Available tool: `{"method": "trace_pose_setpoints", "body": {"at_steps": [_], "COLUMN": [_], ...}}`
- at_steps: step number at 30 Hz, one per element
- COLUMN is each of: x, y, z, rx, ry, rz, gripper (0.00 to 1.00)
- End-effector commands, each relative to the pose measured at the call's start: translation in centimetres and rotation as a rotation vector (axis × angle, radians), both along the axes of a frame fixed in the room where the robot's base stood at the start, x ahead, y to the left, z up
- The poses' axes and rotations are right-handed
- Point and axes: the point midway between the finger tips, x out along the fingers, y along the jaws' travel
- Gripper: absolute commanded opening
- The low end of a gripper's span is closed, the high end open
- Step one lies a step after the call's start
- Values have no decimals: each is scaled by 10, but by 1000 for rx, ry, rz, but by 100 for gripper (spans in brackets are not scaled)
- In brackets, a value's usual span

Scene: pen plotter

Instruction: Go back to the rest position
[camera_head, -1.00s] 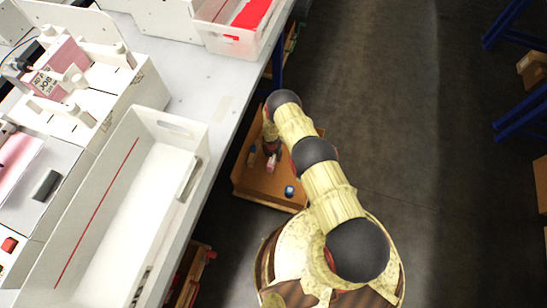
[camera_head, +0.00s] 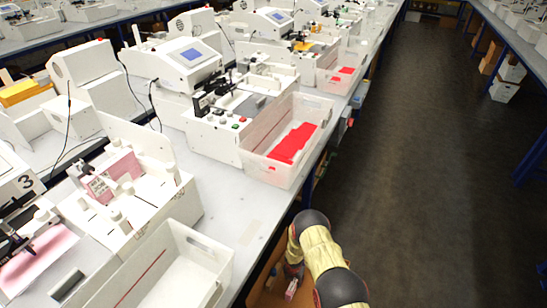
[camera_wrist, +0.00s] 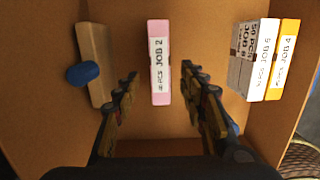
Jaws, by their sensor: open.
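My gripper (camera_wrist: 160,108) is open in the wrist view, with its two dark fingers spread apart and nothing held between them. It points down into a cardboard box (camera_wrist: 215,22). A pink block labelled JOB 2 (camera_wrist: 160,62) lies ahead of the fingers, centred on the gap. In the head view my arm reaches down beside the table at the bottom, and the pink block (camera_head: 291,288) shows small near the arm's end. The fingers are too small to make out there.
In the box are a tan block with a blue knob (camera_wrist: 82,74), a grey-white JOB 5 block (camera_wrist: 255,60) and an orange JOB 4 block (camera_wrist: 283,60). A white bin with red sheets (camera_head: 262,160) stands on the long table. The aisle floor (camera_head: 400,190) at right is clear.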

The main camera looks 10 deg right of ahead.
Motion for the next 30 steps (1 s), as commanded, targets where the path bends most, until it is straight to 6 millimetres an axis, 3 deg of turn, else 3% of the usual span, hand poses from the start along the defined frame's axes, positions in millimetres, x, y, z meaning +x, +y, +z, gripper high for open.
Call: {"method": "trace_pose_setpoints", "body": {"at_steps": [5,10,17,23,30], "x": [0,-14,-94,-119,-119], "y": [0,-9,-26,-34,-37], "z": [0,-1,0,53,147], "rx": [3,-14,-97,-179,-244], "ry": [-2,26,146,178,153], "rz": [-43,-269,-669,-1000,-1335], "gripper": [42,42,42,42,42]}}
